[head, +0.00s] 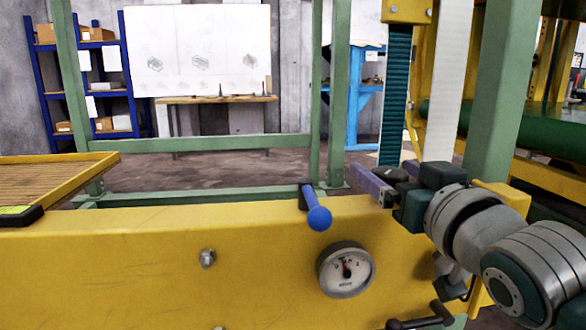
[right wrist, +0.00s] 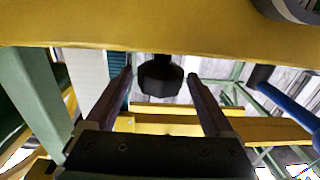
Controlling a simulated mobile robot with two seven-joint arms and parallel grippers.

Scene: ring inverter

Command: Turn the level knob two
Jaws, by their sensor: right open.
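A black faceted knob (right wrist: 160,77) sits at the edge of the yellow beam (right wrist: 110,32) in the right wrist view. It lies between the two long dark fingers of my right gripper (right wrist: 160,78), which is open, with a visible gap on each side. In the head view the right gripper (head: 392,178) is at the beam's top edge, right of centre, with the dark knob (head: 394,174) between its fingers. My wrist hides part of that area. No label shows which knob is number two. My left gripper is not in view.
A blue-handled lever (head: 319,217) stands left of my right gripper; its blue handle also shows in the right wrist view (right wrist: 290,115). Below it is a round gauge (head: 346,269). A green post (head: 498,90) and hanging straps (head: 397,95) rise close behind my right wrist.

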